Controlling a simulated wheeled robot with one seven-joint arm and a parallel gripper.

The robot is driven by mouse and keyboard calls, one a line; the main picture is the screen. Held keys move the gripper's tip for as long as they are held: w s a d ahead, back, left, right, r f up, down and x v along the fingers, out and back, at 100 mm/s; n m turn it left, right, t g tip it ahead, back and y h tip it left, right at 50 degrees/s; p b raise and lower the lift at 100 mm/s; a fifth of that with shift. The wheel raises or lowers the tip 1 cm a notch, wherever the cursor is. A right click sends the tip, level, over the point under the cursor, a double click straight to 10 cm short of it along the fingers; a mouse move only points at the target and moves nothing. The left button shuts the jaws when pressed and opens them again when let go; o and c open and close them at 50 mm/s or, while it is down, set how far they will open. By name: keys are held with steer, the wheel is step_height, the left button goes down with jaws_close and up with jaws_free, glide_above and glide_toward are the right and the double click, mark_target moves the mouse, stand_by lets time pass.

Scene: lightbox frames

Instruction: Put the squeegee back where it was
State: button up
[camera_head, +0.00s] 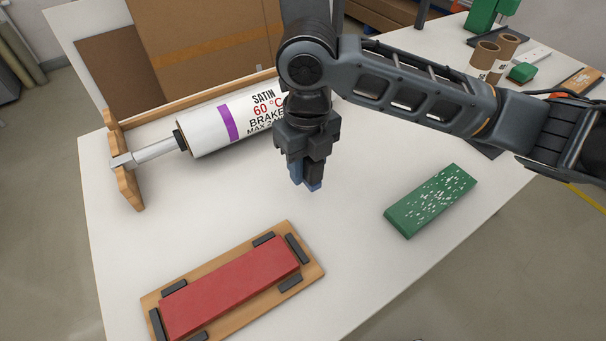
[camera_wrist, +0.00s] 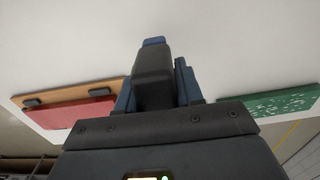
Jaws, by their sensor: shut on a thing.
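My gripper (camera_head: 306,183) points down above the white table, in front of the white roll. It is shut on a blue piece (camera_head: 296,172), which I take to be the squeegee. The fingers hide most of it. In the wrist view, blue edges of the squeegee (camera_wrist: 186,80) show on both sides of the dark near finger. A red block (camera_head: 232,286) lies on a wooden board (camera_head: 313,269) with black stops around it, at front left. A green block with white specks (camera_head: 432,200) lies on the table to the right.
A white printed roll (camera_head: 208,128) sits in a wooden stand (camera_head: 124,165) behind my gripper. Cardboard (camera_head: 200,38) stands behind it. Brown rolls (camera_head: 484,58) and small items are at the far right. The table (camera_head: 345,235) is bare between the red and green blocks.

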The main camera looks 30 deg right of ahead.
mark_target(303, 192)
steer(key=shift+w+a+f, duration=0.2)
steer(key=shift+w+f, duration=0.1)
steer(key=shift+f, duration=0.05)
steer(key=shift+f+p, duration=0.3)
steer(key=shift+f, duration=1.6)
steer(key=shift+f, duration=0.15)
steer(key=o, duration=1)
step_height(303, 192, up, 12)
steer(key=shift+r+b, duration=0.2)
steer(key=shift+b, duration=0.35)
